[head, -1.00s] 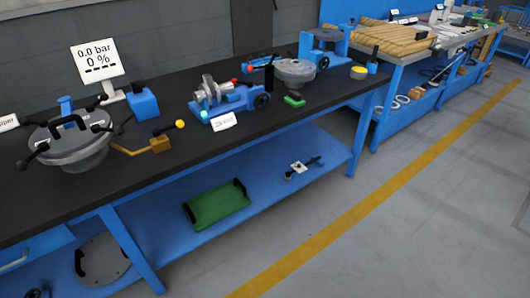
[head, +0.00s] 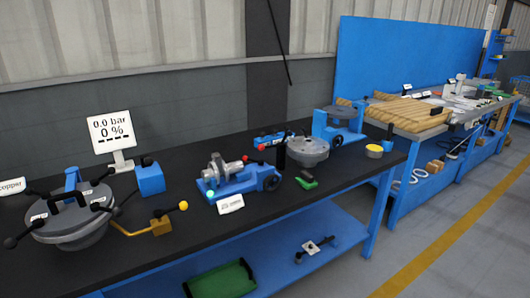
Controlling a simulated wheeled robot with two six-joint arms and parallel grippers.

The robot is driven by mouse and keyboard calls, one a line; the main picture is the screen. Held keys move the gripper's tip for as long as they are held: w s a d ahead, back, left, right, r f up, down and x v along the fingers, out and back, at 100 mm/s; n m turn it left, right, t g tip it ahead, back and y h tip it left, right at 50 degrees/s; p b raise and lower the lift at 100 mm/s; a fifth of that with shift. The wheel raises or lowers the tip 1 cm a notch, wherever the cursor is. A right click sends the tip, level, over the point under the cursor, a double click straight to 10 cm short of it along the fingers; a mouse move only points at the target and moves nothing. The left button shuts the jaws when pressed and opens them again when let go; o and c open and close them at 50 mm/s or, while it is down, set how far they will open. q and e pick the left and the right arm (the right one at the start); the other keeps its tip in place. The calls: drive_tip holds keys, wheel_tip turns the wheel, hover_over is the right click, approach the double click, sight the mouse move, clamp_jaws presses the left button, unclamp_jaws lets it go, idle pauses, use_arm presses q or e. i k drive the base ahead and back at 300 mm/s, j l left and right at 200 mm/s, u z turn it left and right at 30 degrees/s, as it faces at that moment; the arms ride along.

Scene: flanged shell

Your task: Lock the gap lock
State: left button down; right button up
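No thing in the head view is readably marked as the gap lock, so I cannot tell which part it is. A blue fixture (head: 236,184) holds a shiny metal flanged piece (head: 217,168) on the black bench top, with a red ball and a cyan ball on it. At the left stands a round grey lidded vessel (head: 72,230) with black handles. Beside it is a brass block (head: 160,226) with a lever ending in a yellow ball (head: 183,205). Neither of my grippers is in view.
A display (head: 112,130) reads 0.0 bar and 0 %, next to a blue box (head: 150,179). A grey round part (head: 307,151), a green piece (head: 307,181) and a blue stand (head: 338,125) are farther right. A green tray (head: 222,281) lies on the lower shelf.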

sight(261, 162)
drive_tip(key=i+l+z, duration=0.25)
drive_tip(key=i, duration=0.4)
drive_tip(key=i+z, duration=0.3)
drive_tip(key=i, duration=0.35)
